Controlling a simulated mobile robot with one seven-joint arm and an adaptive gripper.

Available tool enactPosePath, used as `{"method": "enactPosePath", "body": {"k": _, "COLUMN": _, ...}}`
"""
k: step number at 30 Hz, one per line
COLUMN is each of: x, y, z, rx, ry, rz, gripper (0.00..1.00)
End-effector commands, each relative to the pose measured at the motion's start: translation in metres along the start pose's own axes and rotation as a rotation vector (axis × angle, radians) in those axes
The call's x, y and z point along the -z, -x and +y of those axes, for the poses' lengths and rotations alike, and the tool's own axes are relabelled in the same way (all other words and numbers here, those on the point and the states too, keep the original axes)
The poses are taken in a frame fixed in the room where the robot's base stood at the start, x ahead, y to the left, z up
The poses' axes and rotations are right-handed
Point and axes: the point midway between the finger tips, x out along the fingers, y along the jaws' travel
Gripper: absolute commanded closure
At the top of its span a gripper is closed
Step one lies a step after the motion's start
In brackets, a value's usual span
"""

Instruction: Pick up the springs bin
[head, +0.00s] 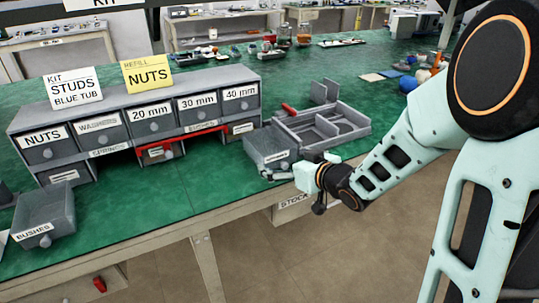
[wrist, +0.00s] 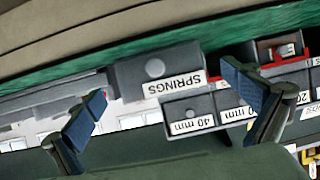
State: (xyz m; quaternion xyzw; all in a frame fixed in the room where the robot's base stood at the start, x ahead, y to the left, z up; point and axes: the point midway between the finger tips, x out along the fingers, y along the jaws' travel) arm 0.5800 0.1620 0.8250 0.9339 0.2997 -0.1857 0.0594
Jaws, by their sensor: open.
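The springs bin is a grey open bin with a round knob and a white label; in the wrist view the bin (wrist: 128,78) shows upside down with SPRINGS readable. In the head view, a grey bin (head: 268,143) with a label too small to read stands on the green bench, right of the drawer cabinet; it appears to be the same bin. My gripper (head: 284,172) is open and empty at the bin's front. In the wrist view, the spread fingers of my gripper (wrist: 164,82) show on either side of the bin. Contact cannot be told.
A divided grey tray (head: 347,110) is close behind and right. The BUSHES bin (head: 47,212) sits at front left. Green bench top between is clear.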

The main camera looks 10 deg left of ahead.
Motion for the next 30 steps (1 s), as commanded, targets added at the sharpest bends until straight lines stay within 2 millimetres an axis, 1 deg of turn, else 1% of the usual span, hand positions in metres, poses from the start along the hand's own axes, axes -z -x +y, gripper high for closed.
{"method": "enactPosePath", "body": {"k": 1, "x": -0.002, "y": -0.01, "z": -0.001, "rx": 0.002, "ry": 0.0, "rz": 0.001, "gripper": 0.0}}
{"method": "enactPosePath", "body": {"k": 4, "x": -0.001, "y": -0.021, "z": -0.001, "rx": 0.002, "ry": 0.001, "rz": 0.0, "gripper": 0.0}}
{"method": "enactPosePath", "body": {"k": 7, "x": 0.0, "y": -0.025, "z": 0.0, "rx": 0.0, "ry": 0.0, "rz": 0.0, "gripper": 0.0}}
{"method": "enactPosePath", "body": {"k": 13, "x": 0.0, "y": -0.025, "z": 0.0, "rx": -0.001, "ry": 0.0, "rz": 0.0, "gripper": 0.0}}
{"method": "enactPosePath", "body": {"k": 14, "x": 0.0, "y": -0.025, "z": 0.0, "rx": 0.0, "ry": 0.0, "rz": 0.0, "gripper": 0.02}}
{"method": "enactPosePath", "body": {"k": 25, "x": 0.0, "y": -0.025, "z": 0.0, "rx": -0.001, "ry": 0.0, "rz": 0.0, "gripper": 0.43}}
{"method": "enactPosePath", "body": {"k": 30, "x": 0.001, "y": -0.025, "z": 0.0, "rx": -0.001, "ry": 0.001, "rz": 0.001, "gripper": 0.44}}
